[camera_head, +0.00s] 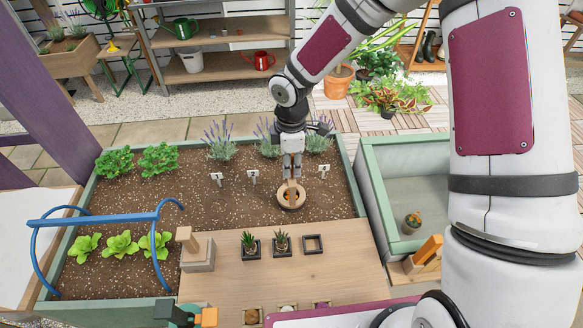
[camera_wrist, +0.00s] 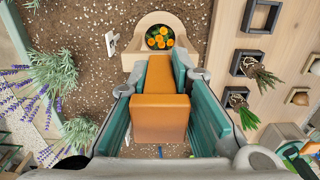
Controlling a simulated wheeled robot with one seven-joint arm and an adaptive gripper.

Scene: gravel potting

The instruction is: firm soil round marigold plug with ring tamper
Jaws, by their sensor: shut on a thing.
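My gripper (camera_head: 292,172) points down over the soil bed and is shut on the orange handle of the ring tamper (camera_head: 291,202). In the wrist view the teal fingers of my gripper (camera_wrist: 158,72) press on both sides of this handle. The tamper's pale wooden ring (camera_wrist: 192,24) is seen around the marigold plug (camera_wrist: 160,38), which has several orange flowers and green leaves. The marigold cannot be made out in the head view. The ring appears at or just above the soil (camera_head: 235,198); exact contact is unclear.
Numbered white labels (camera_head: 253,177) stand near the ring, with lavender (camera_head: 221,150) behind. A blue hoop frame (camera_head: 100,218) spans lettuces at left. A green box (camera_head: 375,200) is at right.

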